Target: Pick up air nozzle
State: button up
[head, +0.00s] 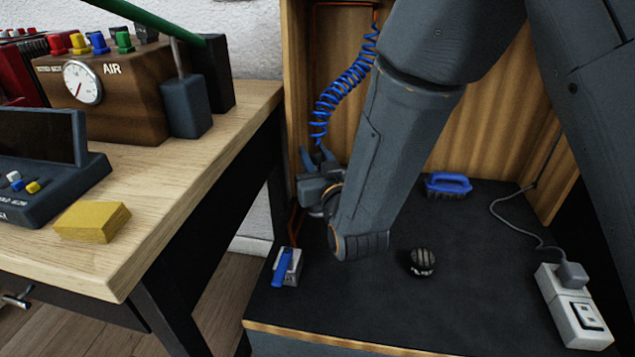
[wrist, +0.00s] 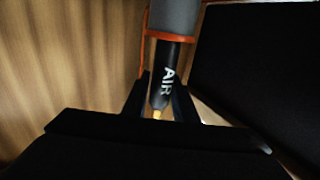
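The air nozzle (wrist: 165,76) shows in the wrist view, with a black body marked AIR, an orange band, a grey upper part and a brass-coloured tip. It hangs from the blue coiled hose (head: 345,85) in the head view, where my gripper mostly hides it. My gripper (head: 315,156) is at the hose's lower end, beside the wooden panel. In the wrist view my gripper (wrist: 162,98) has one finger on each side of the nozzle's lower body. The fingers look apart; contact with the nozzle is hard to make out.
Below, the dark bench top (head: 375,290) holds a small block with a blue lever (head: 287,268), a dark round object (head: 421,262), a blue brush (head: 447,185) and a power strip (head: 573,307). A wooden table (head: 160,185) with an AIR gauge box (head: 110,90) stands left.

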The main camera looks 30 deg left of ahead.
jog(key=shift+x, duration=0.95)
grip_shut()
jog(key=shift+r, duration=0.1)
